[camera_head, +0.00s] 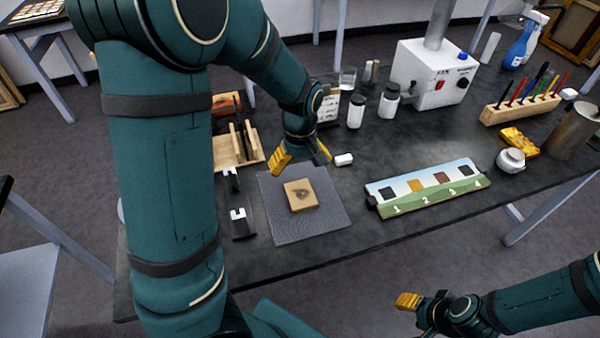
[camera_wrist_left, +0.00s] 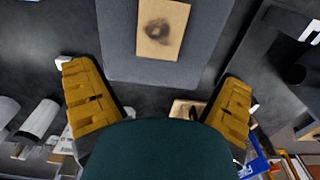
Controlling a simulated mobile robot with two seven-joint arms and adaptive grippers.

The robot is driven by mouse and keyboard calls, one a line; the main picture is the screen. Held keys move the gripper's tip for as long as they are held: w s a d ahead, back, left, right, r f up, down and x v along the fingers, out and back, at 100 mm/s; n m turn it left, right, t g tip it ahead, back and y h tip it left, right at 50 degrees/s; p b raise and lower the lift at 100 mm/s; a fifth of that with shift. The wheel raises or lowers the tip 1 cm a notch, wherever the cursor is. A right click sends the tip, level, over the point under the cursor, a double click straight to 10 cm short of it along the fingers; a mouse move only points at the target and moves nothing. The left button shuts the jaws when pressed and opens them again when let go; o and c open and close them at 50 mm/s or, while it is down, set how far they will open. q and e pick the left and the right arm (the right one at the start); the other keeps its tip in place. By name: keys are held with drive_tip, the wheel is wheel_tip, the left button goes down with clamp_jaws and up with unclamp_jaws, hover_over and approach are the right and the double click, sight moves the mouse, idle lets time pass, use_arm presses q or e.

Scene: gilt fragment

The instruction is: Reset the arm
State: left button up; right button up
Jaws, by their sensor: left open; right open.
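My left gripper (camera_head: 301,158) is open and empty above the back edge of a grey mat (camera_head: 320,228) on the dark table. Its two yellow fingers stand wide apart in the left wrist view (camera_wrist_left: 157,108). A tan wooden block (camera_head: 301,195) with a dark smudge lies on the mat, in front of the gripper and apart from it. The block also shows between and beyond the fingers in the left wrist view (camera_wrist_left: 162,42). My right gripper (camera_head: 408,304) is low at the right, off the table's front edge; it is open, with no object visible in it.
A numbered sample strip (camera_head: 428,187) lies right of the mat. A small white piece (camera_head: 343,160) is close beside my left gripper. Bottles (camera_head: 357,111), a white machine (camera_head: 433,75) and a pen rack (camera_head: 519,106) stand behind. A wooden rack (camera_head: 238,150) is at the left.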

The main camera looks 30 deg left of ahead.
use_arm(q)
drive_tip(key=shift+r, duration=0.75)
